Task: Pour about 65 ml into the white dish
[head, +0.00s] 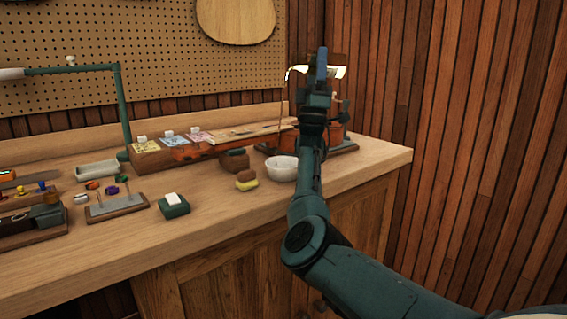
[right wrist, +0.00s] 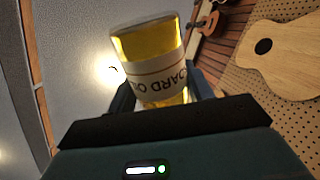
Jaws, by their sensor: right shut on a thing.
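My right gripper (head: 319,75) is shut on a glass bottle (head: 338,72) and holds it tipped over, high above the bench. In the right wrist view the bottle (right wrist: 150,68) shows clear yellow liquid and a white label with part of the word "board" readable. In the head view a thin stream (head: 281,115) falls from the bottle's left end toward the white dish (head: 281,170). The dish stands on the bench just left of my right forearm. The level inside the dish cannot be told. My left gripper is out of view.
A green box with a white top (head: 173,205) is farther left. Behind is a wooden rack with cards (head: 172,140). The bench front (head: 240,215) is clear.

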